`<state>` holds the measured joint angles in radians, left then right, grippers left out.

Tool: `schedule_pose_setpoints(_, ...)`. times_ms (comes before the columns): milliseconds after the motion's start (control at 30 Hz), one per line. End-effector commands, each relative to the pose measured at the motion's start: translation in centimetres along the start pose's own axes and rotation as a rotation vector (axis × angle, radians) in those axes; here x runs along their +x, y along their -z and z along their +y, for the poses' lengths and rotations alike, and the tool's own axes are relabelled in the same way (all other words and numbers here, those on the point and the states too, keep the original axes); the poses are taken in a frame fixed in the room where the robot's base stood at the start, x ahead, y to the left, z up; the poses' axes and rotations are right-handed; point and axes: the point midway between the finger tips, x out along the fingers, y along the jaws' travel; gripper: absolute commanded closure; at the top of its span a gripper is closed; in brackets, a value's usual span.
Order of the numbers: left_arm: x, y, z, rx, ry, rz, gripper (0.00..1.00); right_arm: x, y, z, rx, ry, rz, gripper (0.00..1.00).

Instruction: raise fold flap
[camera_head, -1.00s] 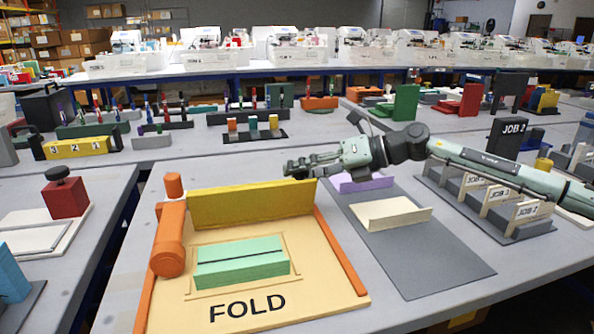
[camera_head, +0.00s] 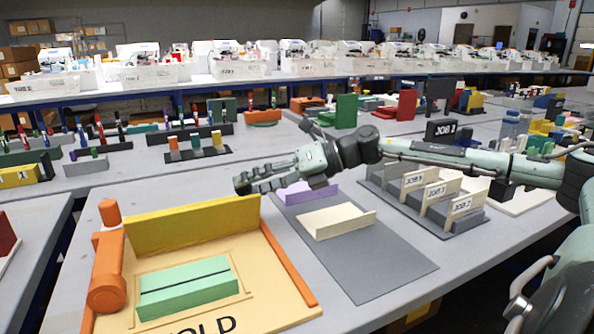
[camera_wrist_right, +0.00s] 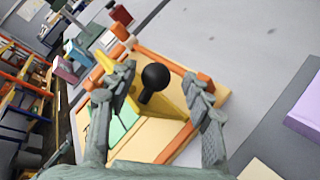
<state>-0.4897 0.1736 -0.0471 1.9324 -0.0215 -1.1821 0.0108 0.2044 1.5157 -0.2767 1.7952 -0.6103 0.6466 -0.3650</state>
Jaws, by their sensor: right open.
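The fold station is a tan board (camera_head: 262,262) with orange side rails. A yellow flap (camera_head: 195,225) stands upright along its back edge in the head view. A mint-green block (camera_head: 188,287) with a dark slot lies in front of it. My right gripper (camera_head: 240,186) is just above and behind the flap's right end. In the right wrist view, my right gripper (camera_wrist_right: 160,85) is open, with a black ball knob (camera_wrist_right: 155,77) showing between its fingers in front of the yellow flap (camera_wrist_right: 174,106). I cannot tell whether the fingers touch it. My left gripper is out of view.
A grey mat (camera_head: 365,262) with a cream angled piece (camera_head: 338,223) and a lilac piece (camera_head: 300,193) lies right of the board. A rack of job cards (camera_head: 425,195) stands further right, under my right arm. An orange cylinder (camera_head: 106,285) flanks the board's left side.

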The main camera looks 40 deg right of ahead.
Motion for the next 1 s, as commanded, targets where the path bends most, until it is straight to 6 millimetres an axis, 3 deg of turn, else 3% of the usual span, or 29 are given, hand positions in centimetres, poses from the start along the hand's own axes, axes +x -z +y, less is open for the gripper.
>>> schedule_pose_setpoints(267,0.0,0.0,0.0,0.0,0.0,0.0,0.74,-2.2,-0.3,-0.2,0.002,0.012,-0.01,0.49)
schedule_pose_setpoints(700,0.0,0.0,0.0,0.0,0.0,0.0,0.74,-8.8,-0.1,-0.4,0.003,0.013,-0.009,0.49)
schedule_pose_setpoints(1000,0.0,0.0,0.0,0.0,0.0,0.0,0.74,-9.4,0.0,-0.4,0.005,0.011,-0.009,0.49)
